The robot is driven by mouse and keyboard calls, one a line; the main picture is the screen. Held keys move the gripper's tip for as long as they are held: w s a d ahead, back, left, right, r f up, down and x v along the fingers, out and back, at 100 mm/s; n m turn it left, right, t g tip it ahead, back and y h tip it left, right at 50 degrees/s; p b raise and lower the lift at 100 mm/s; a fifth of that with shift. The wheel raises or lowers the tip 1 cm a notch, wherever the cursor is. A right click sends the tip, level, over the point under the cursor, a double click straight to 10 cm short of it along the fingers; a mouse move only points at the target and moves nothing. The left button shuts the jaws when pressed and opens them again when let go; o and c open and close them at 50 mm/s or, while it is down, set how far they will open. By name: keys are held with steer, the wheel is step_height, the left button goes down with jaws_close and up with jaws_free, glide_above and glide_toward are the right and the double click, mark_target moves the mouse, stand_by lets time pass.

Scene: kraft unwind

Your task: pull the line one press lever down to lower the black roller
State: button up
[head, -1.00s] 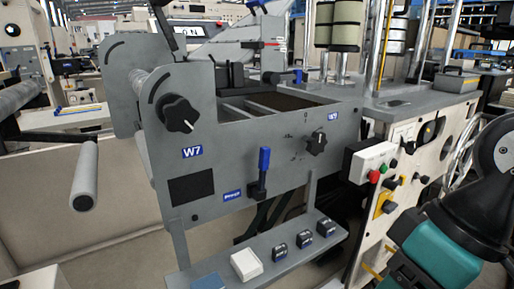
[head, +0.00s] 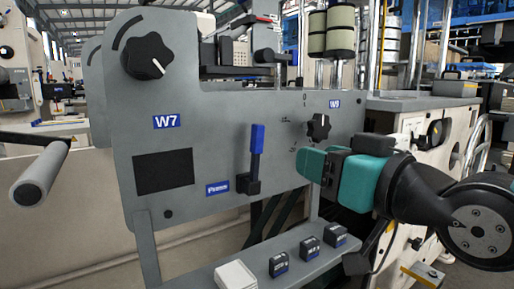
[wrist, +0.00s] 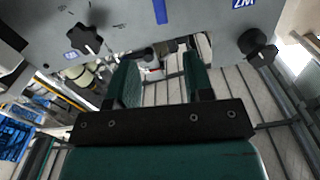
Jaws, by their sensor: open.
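The press lever (head: 257,140) has a blue handle standing upright above a black base on the grey front panel. A blue label (head: 217,188) that seems to read "Press" is at its left. The handle also shows at the top edge of the wrist view (wrist: 160,11). My gripper (head: 309,163) is to the right of the lever in the head view, in front of the panel and apart from the lever. In the wrist view its two teal fingers (wrist: 160,85) are open with nothing between them. I cannot make out the black roller.
The W7 knob (head: 147,55) is at the panel's upper left, and the W9 knob (head: 319,127) is close above my gripper. A grey shelf (head: 205,275) with several small blocks juts out below. A grey crank handle (head: 40,175) sticks out at the left.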

mark_target(260, 136)
steer(key=p+x, duration=0.5)
steer(key=p, duration=0.2)
steer(key=p+x, duration=0.5)
steer(key=p, duration=0.1)
steer(key=p+x, duration=0.4)
steer(key=p, duration=0.3)
steer(key=shift+w+a+r+p, duration=0.25)
steer(key=shift+w+r+p, duration=0.05)
steer(key=shift+w+r, duration=0.05)
steer(key=shift+w+a+f+p, duration=0.3)
steer(key=shift+w+a+p, duration=0.2)
steer(key=shift+w+p, duration=0.35)
steer(key=shift+s, duration=0.1)
jaws_close()
